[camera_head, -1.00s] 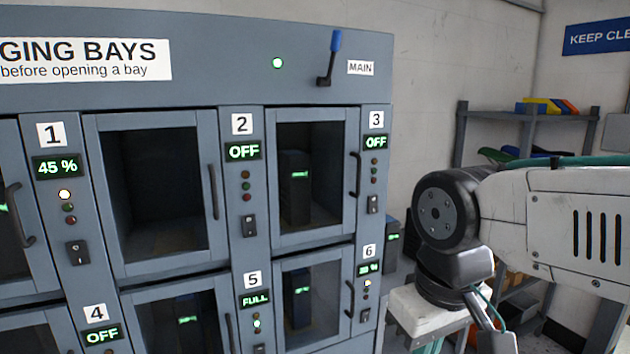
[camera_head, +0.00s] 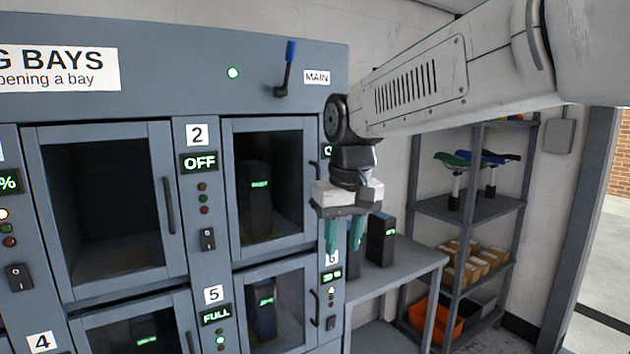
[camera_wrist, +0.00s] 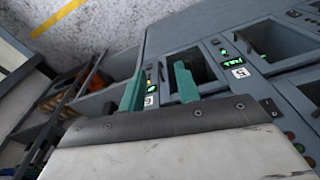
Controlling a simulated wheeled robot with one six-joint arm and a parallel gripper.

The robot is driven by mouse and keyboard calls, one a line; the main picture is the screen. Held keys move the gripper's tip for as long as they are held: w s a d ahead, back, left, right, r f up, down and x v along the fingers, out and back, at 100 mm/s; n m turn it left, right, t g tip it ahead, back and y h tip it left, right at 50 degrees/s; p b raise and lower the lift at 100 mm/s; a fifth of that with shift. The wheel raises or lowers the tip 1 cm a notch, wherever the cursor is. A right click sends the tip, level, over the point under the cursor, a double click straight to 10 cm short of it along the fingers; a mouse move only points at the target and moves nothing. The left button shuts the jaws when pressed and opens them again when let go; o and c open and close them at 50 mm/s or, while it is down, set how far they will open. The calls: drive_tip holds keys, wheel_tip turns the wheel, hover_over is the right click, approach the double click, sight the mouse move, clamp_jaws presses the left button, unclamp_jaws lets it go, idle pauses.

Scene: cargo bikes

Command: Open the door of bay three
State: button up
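The door of bay three (camera_head: 267,247) is shut, the upper right door of the grey cabinet, with a dark battery (camera_head: 256,195) behind its glass. Its dark vertical handle (camera_head: 314,180) is on its right side. The number 3 label is hidden behind my arm; only the edge of its green display shows. My gripper (camera_head: 345,235) points down with its teal fingers apart and empty, right of and below the handle, in front of the cabinet's right edge. In the wrist view the gripper (camera_wrist: 159,85) also shows a gap between its fingers.
The MAIN lever (camera_head: 287,68) with a blue grip points up, beside a lit green lamp (camera_head: 233,73). A grey table (camera_head: 400,265) with dark batteries stands right of the cabinet. Shelves (camera_head: 470,208) hold saddles and boxes. Floor space before the cabinet is not visible.

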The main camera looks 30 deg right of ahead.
drive_tip(key=t, duration=0.2)
approach(319, 174)
wheel_tip(319, 174, down, 8)
drive_tip(key=s, duration=0.2)
wheel_tip(319, 174, up, 4)
drive_tip(key=w+t, duration=0.1)
drive_tip(key=w, duration=0.2)
drive_tip(key=x, duration=0.7)
drive_tip(key=shift+d+f, duration=0.1)
drive_tip(key=shift+f, duration=0.15)
clamp_jaws()
